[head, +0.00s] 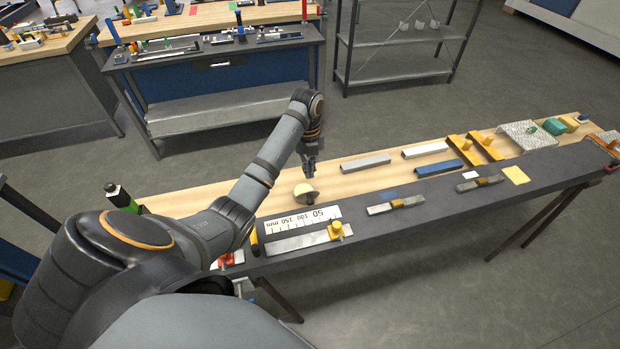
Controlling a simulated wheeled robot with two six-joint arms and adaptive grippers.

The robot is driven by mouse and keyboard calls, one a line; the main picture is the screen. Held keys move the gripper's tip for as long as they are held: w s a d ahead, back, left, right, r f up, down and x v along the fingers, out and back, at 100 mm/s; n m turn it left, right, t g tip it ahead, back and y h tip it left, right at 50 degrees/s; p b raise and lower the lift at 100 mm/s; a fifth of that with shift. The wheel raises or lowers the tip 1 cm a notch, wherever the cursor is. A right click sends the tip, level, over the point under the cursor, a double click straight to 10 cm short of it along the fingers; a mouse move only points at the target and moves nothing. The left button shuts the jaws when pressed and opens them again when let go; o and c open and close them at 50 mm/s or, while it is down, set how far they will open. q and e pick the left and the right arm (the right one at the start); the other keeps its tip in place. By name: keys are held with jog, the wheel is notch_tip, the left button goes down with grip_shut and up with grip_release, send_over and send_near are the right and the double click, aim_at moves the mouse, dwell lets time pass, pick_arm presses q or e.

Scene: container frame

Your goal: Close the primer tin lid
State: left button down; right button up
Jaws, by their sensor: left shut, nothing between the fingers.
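A small round tin (305,195) with a pale cream face sits on the wooden strip of the long bench, left of its middle. It is small in the picture, and I cannot tell how far its lid stands open. My left gripper (309,174) points down right above the tin, with its fingers shut and nothing between them. The fingertips are close to the tin's top; I cannot tell if they touch it. My right gripper is not in view.
A white ruler plate (302,220) and a steel strip with a yellow knob (335,230) lie in front of the tin. Grey (366,163), white (425,150) and blue (439,168) bars lie to the right. A yellow frame (465,148) stands farther right.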

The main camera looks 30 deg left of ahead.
aim_at(310, 199)
pick_arm(q)
jog(key=f+b, duration=0.2)
jog(key=f, duration=0.1)
jog(key=f+b, duration=0.2)
jog(key=b, duration=0.1)
jog(key=f+b, duration=0.3)
jog(key=shift+s+d+f, duration=0.25)
jog(key=shift+d+f, duration=0.05)
jog(key=shift+f, duration=0.05)
jog(key=shift+s+d+f, duration=0.1)
jog(key=shift+f, duration=0.15)
jog(key=shift+s+d+f, duration=0.1)
jog(key=shift+s+f, duration=0.05)
jog(key=shift+f, duration=0.15)
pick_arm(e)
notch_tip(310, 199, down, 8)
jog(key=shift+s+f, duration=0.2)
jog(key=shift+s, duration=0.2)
